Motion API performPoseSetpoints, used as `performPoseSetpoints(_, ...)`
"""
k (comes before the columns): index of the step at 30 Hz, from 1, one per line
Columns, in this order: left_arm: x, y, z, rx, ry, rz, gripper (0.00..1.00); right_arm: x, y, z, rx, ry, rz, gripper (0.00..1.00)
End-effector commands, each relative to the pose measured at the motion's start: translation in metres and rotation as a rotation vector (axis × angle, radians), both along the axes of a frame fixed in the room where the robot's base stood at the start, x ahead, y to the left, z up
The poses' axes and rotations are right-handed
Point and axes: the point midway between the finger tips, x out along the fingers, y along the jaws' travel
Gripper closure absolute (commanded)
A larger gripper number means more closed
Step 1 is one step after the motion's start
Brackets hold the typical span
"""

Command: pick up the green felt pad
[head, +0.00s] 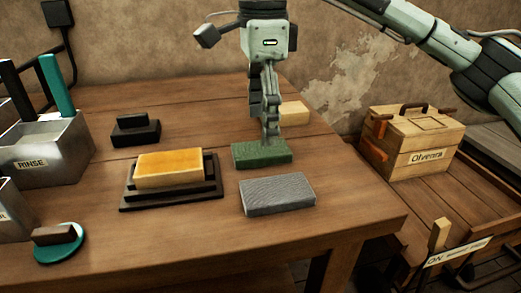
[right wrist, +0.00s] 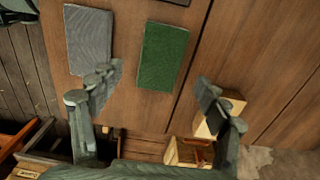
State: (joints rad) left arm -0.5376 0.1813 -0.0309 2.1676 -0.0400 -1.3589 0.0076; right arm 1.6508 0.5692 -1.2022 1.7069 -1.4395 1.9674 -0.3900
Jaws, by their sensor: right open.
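The green felt pad (head: 262,154) lies flat on the wooden table, behind a grey pad. It also shows in the right wrist view (right wrist: 163,56) as a green rectangle in the gap ahead of the fingers. My right gripper (head: 271,140) points down over the pad in the head view. Its fingers (right wrist: 157,92) are spread wide apart and hold nothing. In the head view the fingertips overlap the pad's back edge; I cannot tell whether they touch it. My left gripper does not show.
A grey pad (head: 277,195) lies in front of the green one. A yellow block (head: 170,169) sits on a black tray (head: 130,200) to the left. A pale wooden block (head: 294,112) lies behind. A wooden box (head: 408,150) stands right of the table. The table's front right is clear.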

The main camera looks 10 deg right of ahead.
Motion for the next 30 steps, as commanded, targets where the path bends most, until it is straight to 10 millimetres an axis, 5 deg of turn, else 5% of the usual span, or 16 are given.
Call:
performPoseSetpoints(9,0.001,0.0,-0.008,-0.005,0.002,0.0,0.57,-0.001,0.001,-0.043,-0.001,0.003,0.0,0.24)
performPoseSetpoints(16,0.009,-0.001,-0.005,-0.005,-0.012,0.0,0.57,-0.001,0.002,-0.046,0.0,0.0,0.0,0.24)
performPoseSetpoints(27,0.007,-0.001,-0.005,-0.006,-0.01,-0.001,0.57,-0.001,0.002,-0.046,0.0,0.0,0.0,0.7)
performPoseSetpoints(30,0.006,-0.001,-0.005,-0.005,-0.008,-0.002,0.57,-0.001,0.002,-0.045,0.0,0.0,0.0,0.73)
